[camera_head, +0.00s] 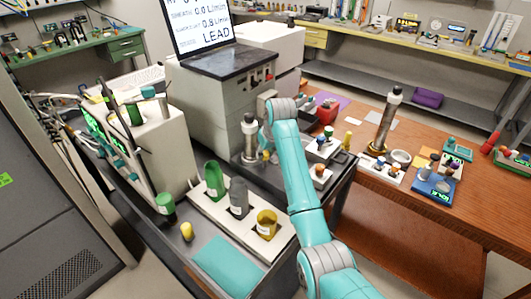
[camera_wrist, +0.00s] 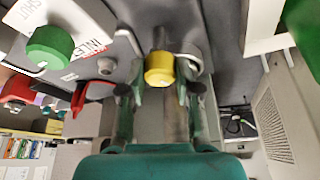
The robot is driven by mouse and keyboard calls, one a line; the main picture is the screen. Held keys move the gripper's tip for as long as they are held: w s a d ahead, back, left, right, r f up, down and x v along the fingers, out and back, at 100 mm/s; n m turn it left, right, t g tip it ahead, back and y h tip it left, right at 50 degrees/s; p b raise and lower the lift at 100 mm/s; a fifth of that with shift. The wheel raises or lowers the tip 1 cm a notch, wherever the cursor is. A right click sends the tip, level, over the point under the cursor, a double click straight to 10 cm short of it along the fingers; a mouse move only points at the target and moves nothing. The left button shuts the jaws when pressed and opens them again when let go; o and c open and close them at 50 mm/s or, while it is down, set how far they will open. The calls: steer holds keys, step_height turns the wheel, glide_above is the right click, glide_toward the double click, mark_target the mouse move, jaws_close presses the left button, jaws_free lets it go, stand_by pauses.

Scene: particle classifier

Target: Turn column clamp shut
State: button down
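A yellow knob (camera_wrist: 160,68), which looks like the column clamp's knob, sits on a grey shaft at the top centre of the wrist view. My gripper (camera_wrist: 158,92) points at it, one finger on each side. The fingers are apart, and gaps seem to show between them and the knob. In the head view the upright metal column (camera_head: 250,140) stands on the dark cart top, with my gripper (camera_head: 266,142) just to its right. My wrist and arm partly hide the gripper and the clamp there.
A green knob (camera_wrist: 50,47) beside SHUT and INLET labels is left of my gripper. A grey instrument with a laptop (camera_head: 215,60) stands behind the column. A white tray (camera_head: 230,222) with several bottles lies in front. A wooden bench (camera_head: 430,190) is at the right.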

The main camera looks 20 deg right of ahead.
steer(key=shift+a+m+h, duration=0.1)
steer(key=shift+m+h, duration=0.8)
steer(key=shift+m, duration=1.4)
steer(key=c, duration=0.8)
jaws_free()
steer(key=shift+r, duration=0.1)
steer(key=v, duration=1.1)
steer(key=shift+s+r, duration=0.3)
